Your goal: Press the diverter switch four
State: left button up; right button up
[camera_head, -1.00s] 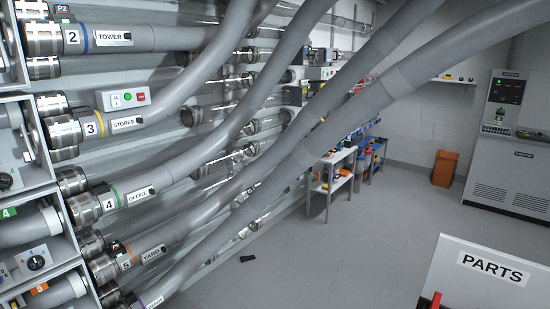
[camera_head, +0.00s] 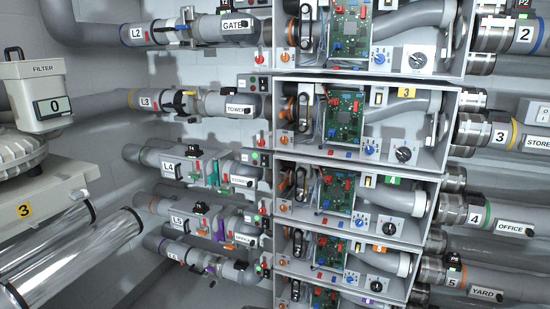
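The bay marked with a green 4 (camera_head: 392,181) is the fourth-line open box in the middle stack. Inside it are a green circuit board (camera_head: 338,194), a small pale switch plate (camera_head: 368,181) beside the 4 label, and a panel with a blue knob (camera_head: 363,219) and a black knob (camera_head: 389,228). Which part is the diverter switch I cannot tell. A pipe marked L4 (camera_head: 172,168), with green-marked fittings, lies left of this bay. Pipe 4 (camera_head: 477,217), labelled OFFICE, leaves on the right. Neither gripper shows in the head view.
Similar bays sit above and below, including the one with a yellow 3 (camera_head: 406,92). A filter unit (camera_head: 33,95) reading 0 stands at left, above shiny metal cylinders (camera_head: 75,255). Pipes fill the wall on both sides.

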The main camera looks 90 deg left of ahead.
aim_at(264, 159)
jog(key=u, duration=0.45)
jog(key=l+u, duration=0.1)
jog(key=u, duration=1.25)
jog(key=l+u, duration=0.1)
jog(key=u, duration=0.85)
